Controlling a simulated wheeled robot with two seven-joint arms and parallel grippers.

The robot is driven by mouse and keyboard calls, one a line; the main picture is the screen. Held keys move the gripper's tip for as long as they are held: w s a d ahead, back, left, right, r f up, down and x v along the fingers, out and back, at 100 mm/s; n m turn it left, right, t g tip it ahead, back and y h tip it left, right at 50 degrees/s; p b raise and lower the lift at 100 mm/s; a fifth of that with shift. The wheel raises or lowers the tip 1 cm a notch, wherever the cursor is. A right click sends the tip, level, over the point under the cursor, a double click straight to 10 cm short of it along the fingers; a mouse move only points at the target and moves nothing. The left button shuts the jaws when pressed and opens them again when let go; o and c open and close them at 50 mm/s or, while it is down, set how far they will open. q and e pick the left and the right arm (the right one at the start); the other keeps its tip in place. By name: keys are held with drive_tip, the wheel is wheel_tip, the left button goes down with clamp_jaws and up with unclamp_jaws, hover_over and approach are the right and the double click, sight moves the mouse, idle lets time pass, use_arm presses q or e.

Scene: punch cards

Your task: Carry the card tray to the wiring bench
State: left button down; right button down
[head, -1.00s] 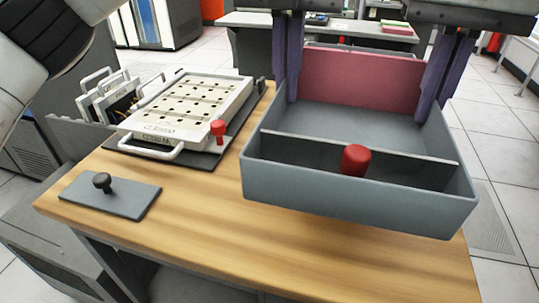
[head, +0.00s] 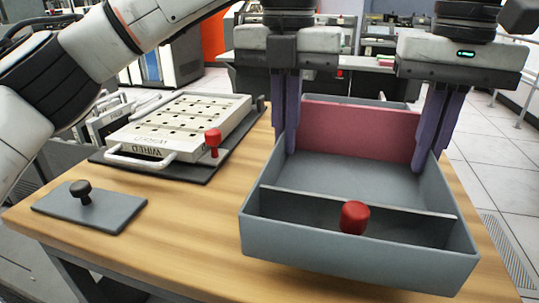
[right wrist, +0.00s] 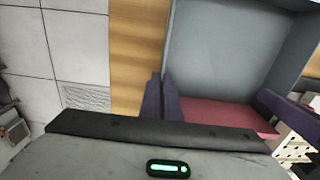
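The card tray (head: 360,250) is a grey-blue open box with a cross divider, a red knob and a pink-red panel at its far end. It is over the right part of the wooden-topped bench (head: 190,240); I cannot tell whether its base touches the top. My left gripper (head: 285,145) has its purple fingers around the tray's left wall. My right gripper (head: 432,145) has its fingers around the right wall. The right wrist view shows the tray's floor (right wrist: 235,45) and the right gripper's fingers (right wrist: 162,100) close together at the wall.
A white perforated panel (head: 185,120) on a dark base, with a red knob (head: 213,140), stands at the bench's back left. A grey plate (head: 90,212) with a black knob lies front left. Bare wood separates them from the tray. Desks (head: 345,85) stand behind.

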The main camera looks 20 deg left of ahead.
sight(284, 159)
use_arm(q)
drive_tip(key=shift+f, duration=0.15)
use_arm(e)
drive_tip(key=shift+f, duration=0.15)
